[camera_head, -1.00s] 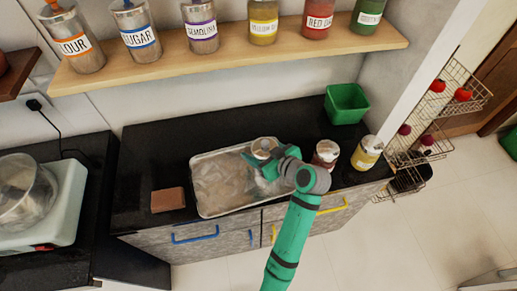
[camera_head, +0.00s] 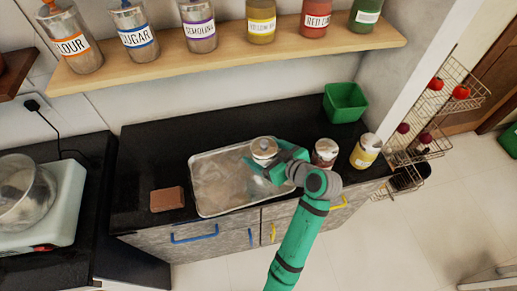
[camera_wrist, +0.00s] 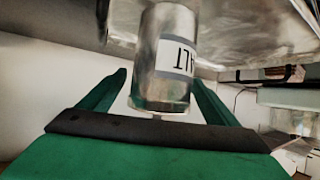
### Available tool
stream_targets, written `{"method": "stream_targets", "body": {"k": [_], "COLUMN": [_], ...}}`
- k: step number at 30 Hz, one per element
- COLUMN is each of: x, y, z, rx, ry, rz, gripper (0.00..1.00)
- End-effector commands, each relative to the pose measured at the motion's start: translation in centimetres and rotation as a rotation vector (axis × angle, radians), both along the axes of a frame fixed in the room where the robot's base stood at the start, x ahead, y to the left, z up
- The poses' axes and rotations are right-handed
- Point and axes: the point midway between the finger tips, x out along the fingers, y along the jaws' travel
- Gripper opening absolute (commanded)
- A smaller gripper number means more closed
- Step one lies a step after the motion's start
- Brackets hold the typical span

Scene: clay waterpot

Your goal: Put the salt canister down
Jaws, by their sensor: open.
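The salt canister (camera_head: 264,150) is a clear jar with a pale lid. It stands upright at the right end of the metal tray (camera_head: 194,180). In the wrist view the canister (camera_wrist: 167,55) is upside down in the picture, with part of its black-on-white label showing. My gripper (camera_head: 262,160) is at the canister's near right side. In the wrist view its green fingers (camera_wrist: 160,92) are spread, one on each side of the canister, with gaps visible. The palm is close to the canister's lid end.
A reddish-brown block (camera_head: 167,199) lies left of the tray. A brown-labelled jar (camera_head: 325,153) and a yellow-labelled jar (camera_head: 365,152) stand right of my arm. A green bin (camera_head: 345,102) is behind them. A shelf (camera_head: 230,55) of canisters hangs above.

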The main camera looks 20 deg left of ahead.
Motion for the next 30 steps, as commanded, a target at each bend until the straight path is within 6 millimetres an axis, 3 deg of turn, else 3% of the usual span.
{"method": "stream_targets", "body": {"k": [6, 12, 30], "x": [-1.9, -3.1, -3.6], "y": [-3.5, -5.6, -6.4], "z": [2.2, 3.5, 4.0], "rx": [0.0, 0.0, 0.0], "ry": [-0.002, -0.002, 0.0], "rz": [-0.004, -0.001, 0.001], "gripper": [0.83, 0.83, 0.83]}}
